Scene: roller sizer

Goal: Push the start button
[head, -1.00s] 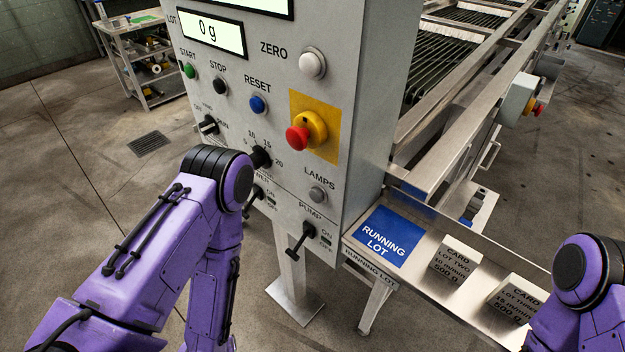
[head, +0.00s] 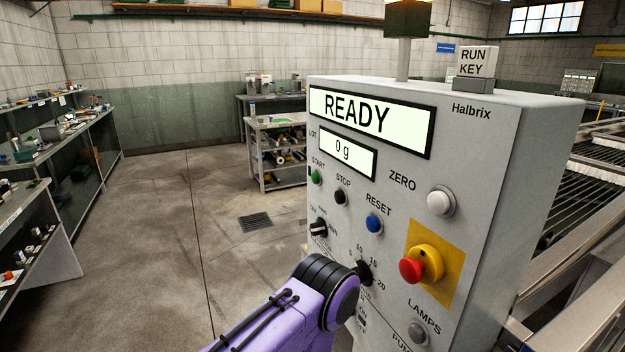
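The green start button (head: 317,177) is at the left edge of the grey control panel (head: 470,290), under the word START. The black stop button (head: 341,197) and the blue reset button (head: 374,223) sit to its right and lower. The upper display (head: 370,118) reads READY and the lower display (head: 347,151) reads 0 g. A purple arm link of mine stands low in front of the panel, below the buttons and covering part of the lower panel. Neither gripper shows in the head view.
A red emergency stop knob (head: 412,270) on a yellow plate sticks out of the panel, with a white zero button (head: 440,202) above it. A RUN KEY block (head: 478,61) stands on top of the cabinet. The floor left of the panel is open, with shelves beyond.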

